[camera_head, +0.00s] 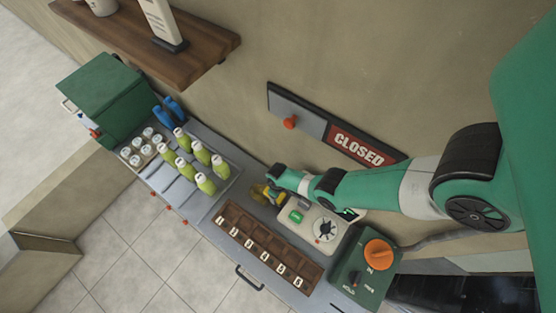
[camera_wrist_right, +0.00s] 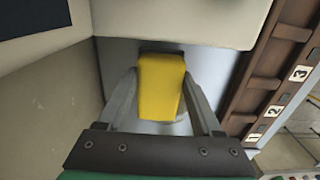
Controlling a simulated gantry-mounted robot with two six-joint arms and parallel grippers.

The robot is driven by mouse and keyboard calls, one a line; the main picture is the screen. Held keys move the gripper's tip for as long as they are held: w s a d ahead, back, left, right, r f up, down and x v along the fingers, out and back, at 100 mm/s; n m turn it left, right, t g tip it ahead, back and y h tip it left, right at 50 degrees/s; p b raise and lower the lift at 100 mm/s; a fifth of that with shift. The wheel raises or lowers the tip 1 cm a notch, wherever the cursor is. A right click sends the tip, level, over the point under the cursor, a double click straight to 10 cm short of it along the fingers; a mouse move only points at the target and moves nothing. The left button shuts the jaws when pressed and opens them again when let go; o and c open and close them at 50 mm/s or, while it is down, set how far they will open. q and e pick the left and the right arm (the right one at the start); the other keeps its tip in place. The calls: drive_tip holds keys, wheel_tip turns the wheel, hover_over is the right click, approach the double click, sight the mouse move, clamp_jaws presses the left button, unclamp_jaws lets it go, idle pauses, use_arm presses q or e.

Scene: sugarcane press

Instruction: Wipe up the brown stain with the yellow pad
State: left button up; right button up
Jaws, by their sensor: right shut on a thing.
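The yellow pad (camera_wrist_right: 160,88) is between the two fingers of my right gripper (camera_wrist_right: 161,78), which is shut on it. In the head view the pad (camera_head: 260,193) shows small at the end of my right arm, low over the grey counter between the bottle tray and the white machine. I cannot tell whether the pad touches the counter. My left gripper is not in view.
A brown numbered compartment box (camera_head: 268,246) lies in front of the pad, and the white machine (camera_head: 312,226) is close on its right. A tray of green bottles (camera_head: 203,168) stands to the left. The wall is right behind the counter.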

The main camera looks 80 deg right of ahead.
drive_tip(key=shift+f+b, duration=0.95)
drive_tip(key=shift+f, duration=0.15)
idle(0.5)
drive_tip(key=shift+r, duration=0.1)
drive_tip(key=w+b, duration=0.1)
drive_tip(key=w+d, duration=0.1)
drive_tip(key=w, duration=0.1)
drive_tip(key=shift+w+d+b, duration=0.1)
drive_tip(key=shift+d+b, duration=0.05)
drive_tip(key=shift+b, duration=0.2)
drive_tip(key=shift+w+d+r, duration=0.1)
drive_tip(key=shift+w+d, duration=0.05)
drive_tip(key=shift+w, duration=0.15)
